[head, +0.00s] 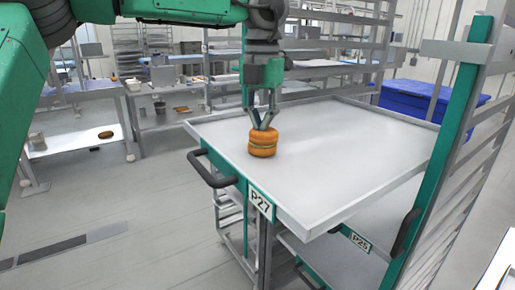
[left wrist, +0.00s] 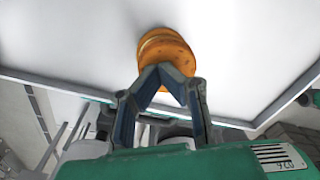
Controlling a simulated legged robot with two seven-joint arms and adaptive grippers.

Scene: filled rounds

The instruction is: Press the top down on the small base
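A small round stack (head: 262,145) of orange-brown halves, with a paler, greenish line between them, stands upright near the left front part of the cart's top. It reads as a top lying on the small base. My left gripper (head: 264,127) points straight down over it. Its fingers converge to a shut point at the upper face of the top and are not around its sides. In the left wrist view the shut fingertips (left wrist: 160,68) overlap the round (left wrist: 165,47) and seem to touch it; they hide part of it. My right gripper is not in view.
The grey cart top (head: 330,140) has a raised rim and is otherwise clear. A black handle (head: 210,172) and a P27 label (head: 261,203) are at its front. A rack post (head: 455,130) stands at right. Other rounds (head: 105,134) lie on a shelf at left.

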